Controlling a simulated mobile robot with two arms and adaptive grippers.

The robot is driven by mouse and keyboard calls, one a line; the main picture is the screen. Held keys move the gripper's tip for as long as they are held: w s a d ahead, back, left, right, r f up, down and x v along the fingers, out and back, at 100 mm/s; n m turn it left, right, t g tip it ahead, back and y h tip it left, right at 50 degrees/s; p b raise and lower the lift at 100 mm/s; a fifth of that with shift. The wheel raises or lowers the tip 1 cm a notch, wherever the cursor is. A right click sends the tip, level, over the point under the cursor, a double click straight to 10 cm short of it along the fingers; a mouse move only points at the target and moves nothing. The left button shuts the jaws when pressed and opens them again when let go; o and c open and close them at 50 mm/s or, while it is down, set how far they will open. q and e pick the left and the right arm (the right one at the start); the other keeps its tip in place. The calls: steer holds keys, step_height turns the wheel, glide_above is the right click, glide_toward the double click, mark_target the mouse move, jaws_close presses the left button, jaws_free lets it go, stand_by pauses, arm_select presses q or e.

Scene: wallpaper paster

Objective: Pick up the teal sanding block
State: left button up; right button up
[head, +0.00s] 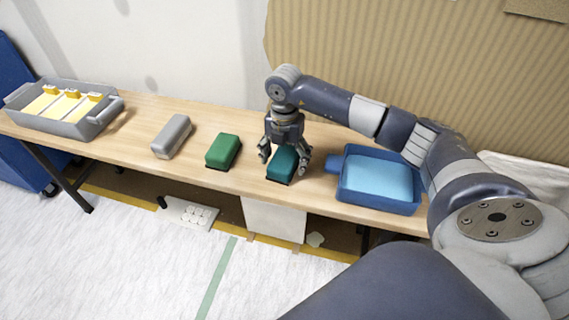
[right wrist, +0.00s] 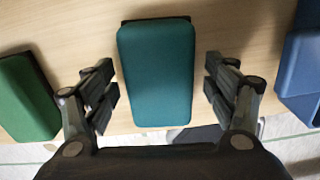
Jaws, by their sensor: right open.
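The teal sanding block (head: 282,164) lies on the wooden table, under my right gripper (head: 284,158) in the head view. In the right wrist view the teal block (right wrist: 157,72) is between the two fingers of my right gripper (right wrist: 163,88). The fingers are open, one on each side, with a visible gap to the block on both sides. My left gripper is not in view.
A green block (head: 223,150) and a grey block (head: 171,136) lie to the left. A grey tray (head: 75,128) with yellow-handled tools stands at the far left. A blue tray (head: 375,203) with light blue content stands close to the right. Cardboard (head: 400,60) is behind the table.

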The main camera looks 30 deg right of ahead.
mark_target(284, 157)
steer(key=shift+f, duration=0.25)
steer(key=c, duration=1.2)
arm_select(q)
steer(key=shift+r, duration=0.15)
arm_select(e)
steer(key=shift+r, duration=0.1)
steer(key=shift+w+r, duration=0.1)
steer(key=shift+r, duration=0.25)
step_height(284, 157, up, 9)
steer(key=shift+r+p, duration=0.1)
steer(key=shift+p, duration=0.8)
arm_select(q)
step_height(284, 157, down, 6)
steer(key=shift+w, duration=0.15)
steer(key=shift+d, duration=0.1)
